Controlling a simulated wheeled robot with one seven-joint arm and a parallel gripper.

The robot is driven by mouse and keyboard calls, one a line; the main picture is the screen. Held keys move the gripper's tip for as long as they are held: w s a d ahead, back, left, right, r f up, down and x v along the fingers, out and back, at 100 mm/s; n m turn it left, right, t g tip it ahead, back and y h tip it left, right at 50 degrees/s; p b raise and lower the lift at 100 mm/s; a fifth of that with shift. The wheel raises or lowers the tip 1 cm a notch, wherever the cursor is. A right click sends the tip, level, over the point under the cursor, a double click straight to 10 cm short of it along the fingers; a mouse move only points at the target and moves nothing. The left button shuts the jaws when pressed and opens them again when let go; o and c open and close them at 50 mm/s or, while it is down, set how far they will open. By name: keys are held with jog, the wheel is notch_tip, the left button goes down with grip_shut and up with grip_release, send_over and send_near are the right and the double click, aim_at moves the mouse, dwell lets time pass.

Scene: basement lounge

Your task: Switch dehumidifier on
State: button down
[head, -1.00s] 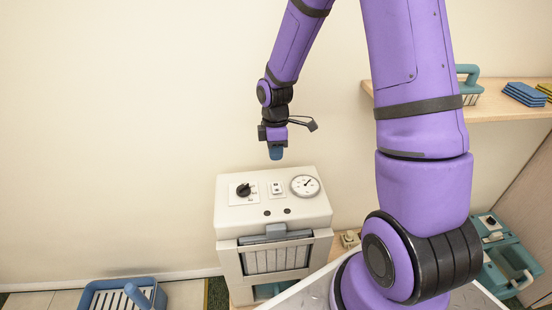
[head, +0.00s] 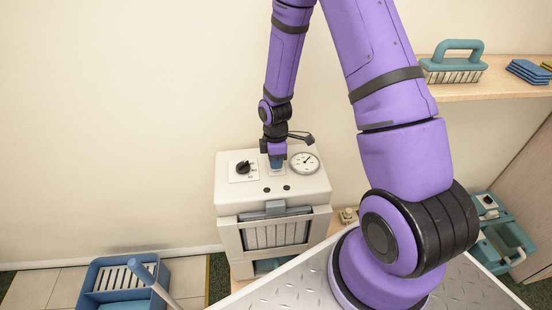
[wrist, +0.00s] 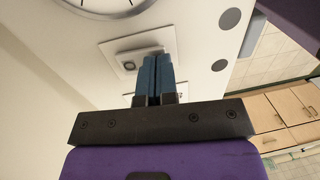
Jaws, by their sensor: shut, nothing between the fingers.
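The dehumidifier (head: 235,200) is a cream box with a dial knob (head: 243,167), a round gauge (head: 305,163) and a small switch plate between them on its sloped top. In the wrist view the switch plate (wrist: 112,52) lies just beyond my fingertips, with part of a rocker showing. My gripper (head: 277,164) is shut and empty, pointing down over the switch plate and covering most of it in the head view. In the wrist view my gripper (wrist: 157,62) has its blue fingers together at the plate. I cannot tell whether they touch it or which way the rocker is set.
A blue bucket (head: 165,275) with a grate stands on the floor at left. A wooden shelf (head: 480,93) with a teal brush (head: 455,65) and blue sponges (head: 528,71) is at upper right. A teal case (head: 503,240) sits at lower right.

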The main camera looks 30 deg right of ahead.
jog(key=shift+s+f, duration=0.1)
jog(key=shift+f, duration=0.1)
dwell(0.5)
jog(key=shift+w+d+r, duration=0.25)
jog(key=shift+w+r, duration=0.1)
jog(key=shift+w, duration=0.35)
jog(key=shift+r, duration=0.15)
jog(key=shift+a+r, duration=0.1)
jog(key=shift+r, duration=0.25)
notch_tip(320, 180, up, 13)
jog(key=s, duration=0.1)
jog(key=shift+s+a, duration=0.25)
jog(key=shift+s, duration=0.05)
